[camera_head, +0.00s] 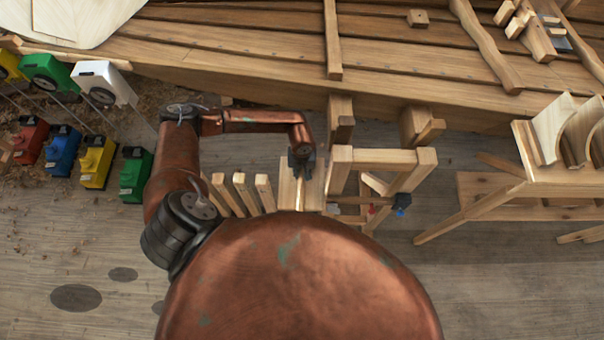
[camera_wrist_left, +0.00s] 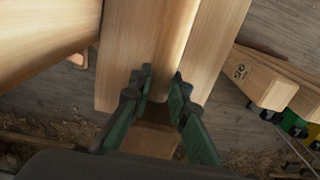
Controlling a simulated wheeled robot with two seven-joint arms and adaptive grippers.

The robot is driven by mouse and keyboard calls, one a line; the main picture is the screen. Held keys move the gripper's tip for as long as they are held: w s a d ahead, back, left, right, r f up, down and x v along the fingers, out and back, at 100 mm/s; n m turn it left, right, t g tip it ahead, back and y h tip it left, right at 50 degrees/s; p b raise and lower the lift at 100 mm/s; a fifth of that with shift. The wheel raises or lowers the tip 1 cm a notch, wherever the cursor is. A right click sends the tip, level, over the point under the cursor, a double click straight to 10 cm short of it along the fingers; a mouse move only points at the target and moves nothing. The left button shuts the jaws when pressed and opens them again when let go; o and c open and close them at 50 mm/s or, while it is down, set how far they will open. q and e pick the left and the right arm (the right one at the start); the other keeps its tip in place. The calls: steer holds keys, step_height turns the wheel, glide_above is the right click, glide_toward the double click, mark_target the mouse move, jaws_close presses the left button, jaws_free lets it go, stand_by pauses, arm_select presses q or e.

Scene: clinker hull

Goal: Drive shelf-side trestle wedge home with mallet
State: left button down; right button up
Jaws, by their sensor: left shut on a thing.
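My left gripper (camera_head: 302,165) points down over pale upright boards left of the trestle (camera_head: 370,158). In the left wrist view its green fingers (camera_wrist_left: 157,98) are shut on a narrow pale wooden bar (camera_wrist_left: 172,45), which looks like the mallet's handle. A browner wooden block (camera_wrist_left: 152,141) shows below the fingers; I cannot tell whether it is the mallet's head. Two wooden blocks, left (camera_head: 341,122) and right (camera_head: 420,126), stand between the trestle and the hull; which is the shelf-side wedge is unclear. My right gripper is not in view.
The planked hull (camera_head: 250,50) runs across the back. Several upright wooden pieces (camera_head: 242,194) stand left of the gripper. A wooden rack (camera_head: 530,160) stands right. Floor between trestle and rack is partly clear.

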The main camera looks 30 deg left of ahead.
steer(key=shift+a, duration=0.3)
arm_select(q)
steer(key=shift+r, duration=0.3)
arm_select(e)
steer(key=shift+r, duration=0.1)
arm_select(q)
steer(key=shift+r, duration=0.3)
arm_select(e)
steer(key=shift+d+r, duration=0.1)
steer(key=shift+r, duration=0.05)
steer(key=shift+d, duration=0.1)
